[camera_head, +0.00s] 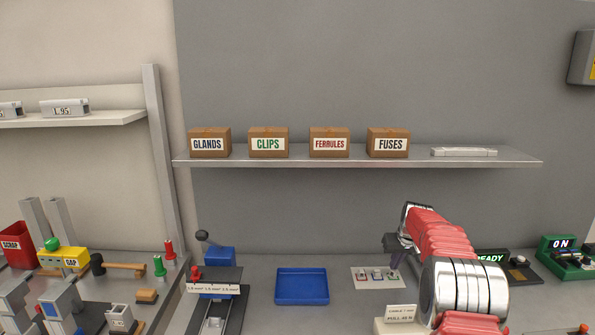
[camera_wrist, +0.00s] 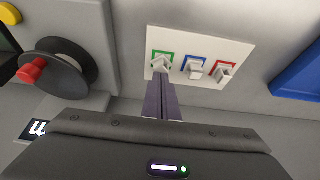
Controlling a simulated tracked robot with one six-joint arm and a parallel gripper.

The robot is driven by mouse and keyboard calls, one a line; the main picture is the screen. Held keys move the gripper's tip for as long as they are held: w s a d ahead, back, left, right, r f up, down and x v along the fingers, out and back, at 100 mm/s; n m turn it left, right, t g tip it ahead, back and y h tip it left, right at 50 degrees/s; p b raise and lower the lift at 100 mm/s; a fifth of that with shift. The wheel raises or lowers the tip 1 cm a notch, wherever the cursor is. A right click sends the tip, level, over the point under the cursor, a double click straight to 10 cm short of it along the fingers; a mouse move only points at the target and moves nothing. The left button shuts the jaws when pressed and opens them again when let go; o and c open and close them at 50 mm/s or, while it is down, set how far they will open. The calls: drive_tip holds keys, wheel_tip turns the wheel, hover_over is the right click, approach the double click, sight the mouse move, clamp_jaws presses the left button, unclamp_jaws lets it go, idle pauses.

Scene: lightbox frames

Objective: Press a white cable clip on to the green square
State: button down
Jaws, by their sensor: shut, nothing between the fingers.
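A white card (camera_wrist: 215,45) with green, blue and red square outlines lies on the bench; it also shows in the head view (camera_head: 356,283). The green square (camera_wrist: 153,53) is at its left in the wrist view and holds a white clip (camera_wrist: 161,63). Another white clip (camera_wrist: 196,70) sits on the blue square and a third (camera_wrist: 225,72) on the red square. My gripper (camera_wrist: 160,80) is shut and empty, its fingertips at the near edge of the green square, overlapping the clip's lower part. Whether they touch it I cannot tell. In the head view my gripper (camera_head: 395,262) is over the card's right end.
A blue tray (camera_head: 302,299) is left of the card in the head view. A crimping tool (camera_head: 215,275) stands further left. A grey device with a red-handled dark disc (camera_wrist: 62,72) is close left in the wrist view. Labelled cartons (camera_head: 268,143) stand on the shelf above.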

drive_tip(key=shift+s+f, duration=0.1)
drive_tip(key=shift+f, duration=0.15)
wheel_tip(320, 180, up, 7)
drive_tip(key=shift+r, duration=0.2)
idle(0.8)
